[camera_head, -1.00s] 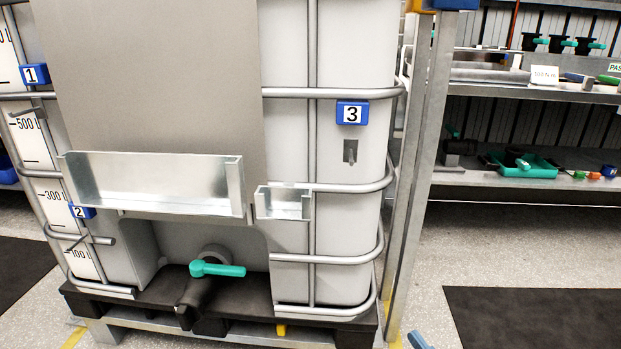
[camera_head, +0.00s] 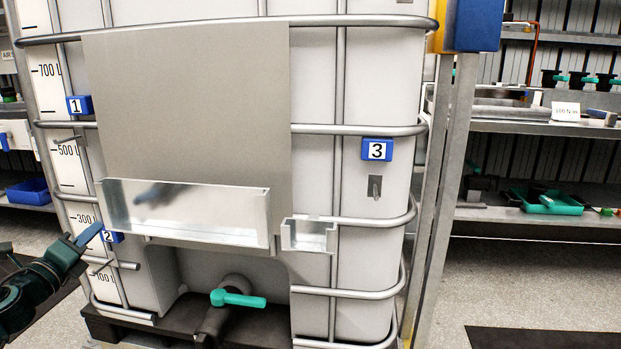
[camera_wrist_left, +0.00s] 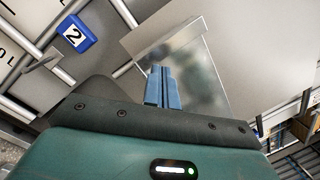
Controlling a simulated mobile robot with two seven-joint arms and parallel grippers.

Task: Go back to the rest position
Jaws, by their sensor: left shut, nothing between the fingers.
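My left gripper (camera_head: 88,233) is at the left edge of the head view, in front of the lower left of the caged white tank. Its blue fingers are together and empty. The same fingers show in the left wrist view (camera_wrist_left: 163,88), pointing toward the metal tray on the tank's front. My right gripper is in neither view now.
The white tank (camera_head: 380,90) stands in a tubular cage on a dark pallet. A metal tray (camera_head: 185,212), a smaller tray (camera_head: 309,235), blue tags, and a valve with a green handle (camera_head: 238,299) are on its front. Shelves (camera_head: 540,126) stand at right; floor (camera_head: 500,275) there is open.

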